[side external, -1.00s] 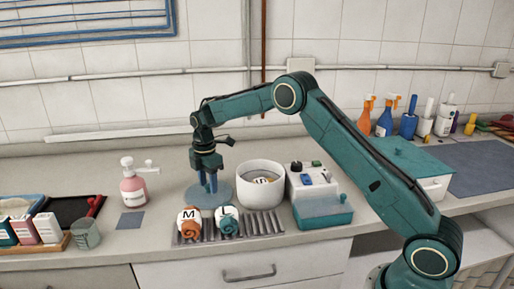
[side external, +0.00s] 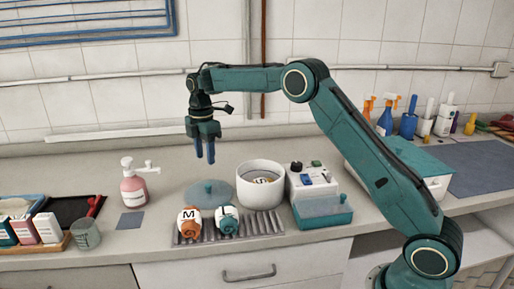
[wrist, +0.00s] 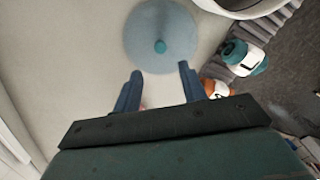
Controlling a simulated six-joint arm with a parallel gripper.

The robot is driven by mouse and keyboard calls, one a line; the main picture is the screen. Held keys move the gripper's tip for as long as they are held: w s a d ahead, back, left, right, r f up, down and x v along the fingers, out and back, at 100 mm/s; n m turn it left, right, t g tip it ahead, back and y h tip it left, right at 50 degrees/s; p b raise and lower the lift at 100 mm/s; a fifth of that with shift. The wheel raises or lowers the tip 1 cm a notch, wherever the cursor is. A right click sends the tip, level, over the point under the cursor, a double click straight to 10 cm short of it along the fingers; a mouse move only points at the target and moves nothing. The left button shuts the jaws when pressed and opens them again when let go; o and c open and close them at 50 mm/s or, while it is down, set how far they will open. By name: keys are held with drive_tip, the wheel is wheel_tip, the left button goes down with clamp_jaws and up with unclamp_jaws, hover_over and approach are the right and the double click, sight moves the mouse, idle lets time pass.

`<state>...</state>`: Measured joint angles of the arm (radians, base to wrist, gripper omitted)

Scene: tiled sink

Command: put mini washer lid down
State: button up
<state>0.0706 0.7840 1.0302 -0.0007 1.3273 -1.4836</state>
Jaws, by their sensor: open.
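The mini washer lid (side external: 208,193) is a translucent blue-grey disc with a teal knob. It lies flat on the counter, left of the white round washer tub (side external: 261,183), whose top is uncovered. In the wrist view the lid (wrist: 160,30) is beyond my fingertips, with its knob near the middle. My gripper (side external: 205,158) points down above the lid, apart from it. The fingers (wrist: 158,80) are spread with nothing between them.
A control box (side external: 313,185) stands right of the tub. A pink soap bottle (side external: 134,185) stands to the left. The counter behind the lid is clear.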

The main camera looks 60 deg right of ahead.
wheel_tip(320, 180, up, 2)
drive_tip(key=shift+r, duration=0.15)
idle(0.6)
drive_tip(key=s+a+r+m+t, duration=0.1)
drive_tip(key=s+r+m, duration=0.3)
drive_tip(key=s+r, duration=0.45)
drive_tip(key=s+a+r+m+t, duration=0.2)
drive_tip(key=s+r+m, duration=0.25)
drive_tip(key=s, duration=0.65)
drive_tip(key=s+f+m+t, duration=0.1)
drive_tip(key=s+f+m, duration=0.2)
drive_tip(key=s, duration=0.7)
drive_tip(key=s+a+f+m+t, duration=0.1)
drive_tip(key=s+f+m, duration=0.2)
drive_tip(key=s, duration=0.8)
drive_tip(key=shift+s+m+t, duration=0.3)
drive_tip(key=shift+m, duration=0.55)
drive_tip(key=shift+a, duration=0.1)
